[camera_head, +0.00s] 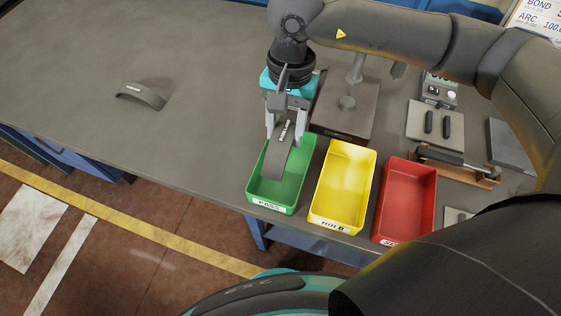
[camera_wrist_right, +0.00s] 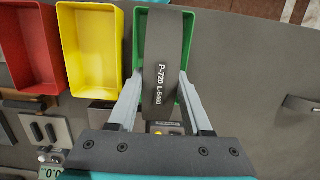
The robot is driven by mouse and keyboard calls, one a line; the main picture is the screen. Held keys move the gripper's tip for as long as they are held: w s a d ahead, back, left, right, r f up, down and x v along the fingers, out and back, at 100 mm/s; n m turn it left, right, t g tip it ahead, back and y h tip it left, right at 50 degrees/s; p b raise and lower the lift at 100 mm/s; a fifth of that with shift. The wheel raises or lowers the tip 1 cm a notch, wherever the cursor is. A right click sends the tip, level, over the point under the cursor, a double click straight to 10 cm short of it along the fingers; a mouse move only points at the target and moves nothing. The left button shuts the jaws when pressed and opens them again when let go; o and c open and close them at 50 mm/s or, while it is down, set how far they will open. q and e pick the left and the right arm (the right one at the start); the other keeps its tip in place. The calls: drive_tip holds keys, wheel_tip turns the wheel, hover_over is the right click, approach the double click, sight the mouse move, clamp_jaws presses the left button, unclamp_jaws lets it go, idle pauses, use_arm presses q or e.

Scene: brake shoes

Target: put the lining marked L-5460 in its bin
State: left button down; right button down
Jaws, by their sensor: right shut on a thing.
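My right gripper (camera_head: 284,132) is shut on a grey curved brake lining (camera_head: 278,162). In the right wrist view the lining (camera_wrist_right: 166,50) carries white print that appears to read P-720 L-5460. The lining hangs with its lower end over or inside the green bin (camera_head: 303,170), labelled PASS. I cannot tell whether it touches the bin floor. The green bin's rim (camera_wrist_right: 139,30) also shows behind the lining in the right wrist view. My left gripper is not in view.
A yellow bin (camera_head: 345,180), labelled HOLD, and a red bin (camera_head: 408,200) stand right of the green one; both look empty. Another curved lining (camera_head: 143,94) lies on the bench at left. A grey stand (camera_head: 347,108) is behind the bins. The bench's left side is largely clear.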

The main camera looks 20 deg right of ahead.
wheel_tip(320, 180, down, 13)
drive_tip(key=shift+a+r+b, duration=0.1)
drive_tip(key=shift+b, duration=0.45)
drive_tip(key=shift+f, duration=0.2)
drive_tip(key=shift+c, duration=1.7)
unclamp_jaws()
drive_tip(key=shift+r, duration=0.2)
drive_tip(key=r, duration=0.4)
drive_tip(key=w+r, duration=0.1)
drive_tip(key=r, duration=0.3)
drive_tip(key=d+r, duration=0.1)
drive_tip(key=r, duration=0.2)
drive_tip(key=shift+w+r+p, duration=0.3)
drive_tip(key=shift+r+p, duration=0.05)
drive_tip(key=shift+r, duration=0.05)
